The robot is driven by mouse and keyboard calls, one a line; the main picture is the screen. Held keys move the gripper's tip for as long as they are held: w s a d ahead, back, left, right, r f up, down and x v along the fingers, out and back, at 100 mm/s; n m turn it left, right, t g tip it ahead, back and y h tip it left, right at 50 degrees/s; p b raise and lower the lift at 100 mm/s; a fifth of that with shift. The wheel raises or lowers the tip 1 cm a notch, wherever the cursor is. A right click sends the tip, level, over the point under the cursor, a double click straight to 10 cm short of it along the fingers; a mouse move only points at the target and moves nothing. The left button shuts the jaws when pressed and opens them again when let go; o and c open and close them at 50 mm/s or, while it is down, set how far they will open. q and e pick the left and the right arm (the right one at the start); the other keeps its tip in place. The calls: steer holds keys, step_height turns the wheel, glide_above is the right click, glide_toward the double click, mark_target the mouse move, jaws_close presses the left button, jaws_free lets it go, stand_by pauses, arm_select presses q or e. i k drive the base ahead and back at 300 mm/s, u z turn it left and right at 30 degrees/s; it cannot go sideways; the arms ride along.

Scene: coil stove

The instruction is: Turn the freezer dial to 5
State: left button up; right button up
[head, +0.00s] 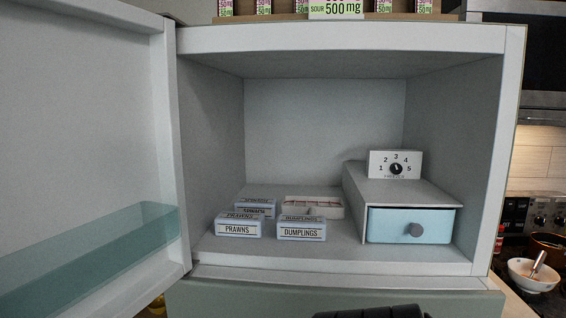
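The freezer dial (396,169) is a small black round knob on a white box-shaped panel. The numbers 1 to 5 run in an arc around it, with 1 at the left, 3 at the top and 5 at the right. Its pointer is too small to read surely. The panel (375,158) stands on top of a grey drawer housing at the right inside the open freezer (322,118). Nothing touches the dial.
The freezer door (80,110) stands open at the left, with a teal shelf (100,258). Boxes of prawns (238,229) and dumplings (301,233) stand left of the blue drawer (391,224). Space before the dial is clear.

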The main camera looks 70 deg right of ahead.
mark_target(396, 169)
steer(key=u, duration=0.8)
steer(key=k, duration=2.55)
steer(key=z, duration=1.05)
